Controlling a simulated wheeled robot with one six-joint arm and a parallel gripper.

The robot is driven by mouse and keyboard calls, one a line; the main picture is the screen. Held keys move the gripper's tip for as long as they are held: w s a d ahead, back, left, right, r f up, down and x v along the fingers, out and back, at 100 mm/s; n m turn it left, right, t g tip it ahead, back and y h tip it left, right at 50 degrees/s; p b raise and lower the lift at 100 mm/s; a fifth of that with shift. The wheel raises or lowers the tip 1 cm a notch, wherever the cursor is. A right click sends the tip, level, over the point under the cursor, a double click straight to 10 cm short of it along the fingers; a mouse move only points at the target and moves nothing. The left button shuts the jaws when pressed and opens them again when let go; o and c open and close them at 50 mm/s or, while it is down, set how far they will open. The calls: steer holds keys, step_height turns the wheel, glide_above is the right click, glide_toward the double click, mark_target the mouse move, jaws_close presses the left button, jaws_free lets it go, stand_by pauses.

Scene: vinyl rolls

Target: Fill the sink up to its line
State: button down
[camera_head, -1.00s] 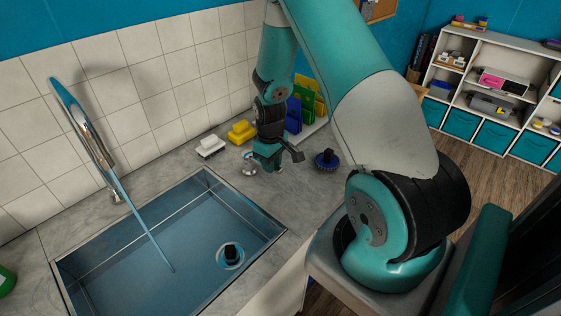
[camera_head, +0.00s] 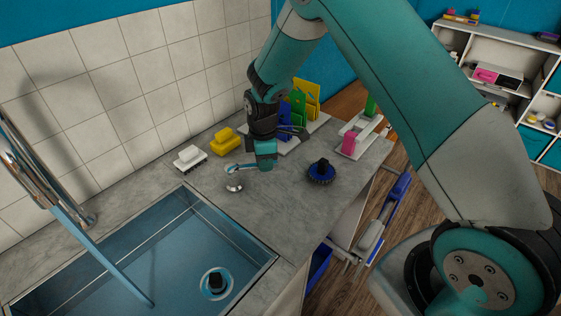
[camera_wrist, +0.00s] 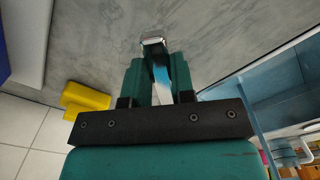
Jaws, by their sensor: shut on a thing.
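The sink (camera_head: 237,231) is at the lower left in the head view, with bluish water in it. A pale line runs along its inner wall; I cannot tell if it is the fill line or the water's edge. The chrome faucet (camera_head: 50,180) stands at the left, and a blue stream (camera_head: 100,258) falls from it into the sink. A black plug (camera_head: 216,281) sits in the drain. My gripper (camera_head: 258,166) is low over the counter right of the sink, shut on a chrome-and-blue tap lever (camera_head: 238,168). The lever (camera_wrist: 154,42) also shows between the fingers in the wrist view.
A white brush (camera_head: 190,158) and a yellow brush (camera_head: 225,139) lie by the tiled wall. Coloured boards (camera_head: 300,105) stand in a rack behind. The front of the counter (camera_head: 290,215) is bare.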

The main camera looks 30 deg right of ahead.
steer(key=shift+w+d+n, duration=0.1)
steer(key=shift+w+n, duration=0.2)
steer(key=shift+d, duration=0.1)
steer(key=c, duration=1)
jaws_free()
steer(key=shift+o, duration=0.2)
step_height(320, 180, up, 17)
steer(key=b, duration=0.3)
steer(key=shift+r, duration=0.2)
steer(key=shift+w, duration=0.1)
